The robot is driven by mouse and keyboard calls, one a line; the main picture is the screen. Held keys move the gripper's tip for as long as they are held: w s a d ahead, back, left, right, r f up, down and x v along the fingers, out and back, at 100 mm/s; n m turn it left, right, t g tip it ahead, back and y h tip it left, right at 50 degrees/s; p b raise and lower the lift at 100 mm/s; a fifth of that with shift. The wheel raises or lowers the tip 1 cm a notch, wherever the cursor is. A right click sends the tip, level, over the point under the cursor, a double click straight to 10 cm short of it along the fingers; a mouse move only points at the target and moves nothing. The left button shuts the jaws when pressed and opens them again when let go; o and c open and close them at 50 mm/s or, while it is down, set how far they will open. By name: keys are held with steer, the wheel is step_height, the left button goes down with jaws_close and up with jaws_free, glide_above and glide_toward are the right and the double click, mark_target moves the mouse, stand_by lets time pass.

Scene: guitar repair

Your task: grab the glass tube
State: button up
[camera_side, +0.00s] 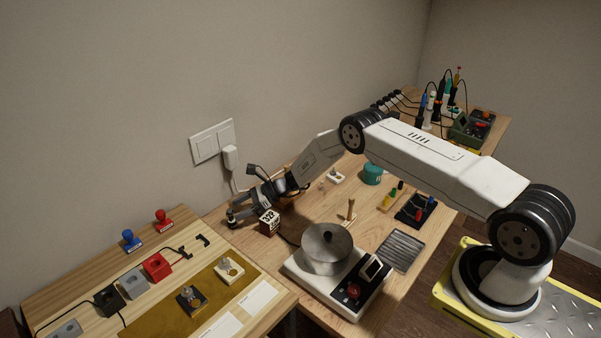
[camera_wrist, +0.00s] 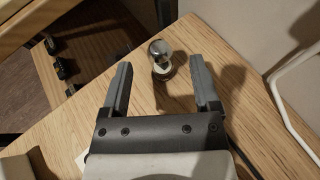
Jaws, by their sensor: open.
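A small shiny, partly clear piece that looks like the glass tube (camera_wrist: 159,50) stands near the corner of the wooden table in the wrist view. My gripper (camera_wrist: 161,70) is open, with one finger to the left of the tube and one to the right. The tube lies between the fingertips, and a gap shows on both sides. In the side view, my gripper (camera_side: 236,213) is low at the left end of the table, near the wall. I cannot clearly make out the tube there.
A metal pot (camera_side: 326,250) sits on a white hot plate. A white cable (camera_wrist: 289,115) runs along the right in the wrist view. The table's edge is close to the tube.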

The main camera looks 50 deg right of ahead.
mark_target(231, 212)
steer(key=shift+x, duration=1.8)
steer(key=c, duration=1)
steer(key=shift+r, duration=0.2)
